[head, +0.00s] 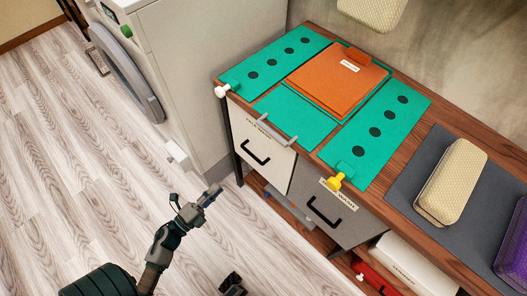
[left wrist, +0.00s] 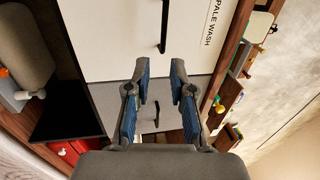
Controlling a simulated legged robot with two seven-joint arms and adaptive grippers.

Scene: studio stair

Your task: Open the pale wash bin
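The pale wash bin (head: 262,144) has a white front under the counter, with a black bar handle (head: 255,153). The front looks shut, in line with the grey bin front beside it. In the left wrist view, the white front (left wrist: 110,35) carries the words PALE WASH and its black handle (left wrist: 163,25) stands beyond my fingertips. My left gripper (head: 210,193) is to the left of the bin in the head view, apart from it. Its fingers (left wrist: 159,70) are open and empty. A dark part at the bottom edge (head: 232,286) may be my right gripper; its fingers are unclear.
The grey bin (head: 325,205) with its own black handle is to the right. A silver bar (head: 277,131) and a yellow knob (head: 336,181) stick out at the counter edge (head: 315,158). A white washer (head: 190,70) stands left. The floor (head: 80,180) is clear.

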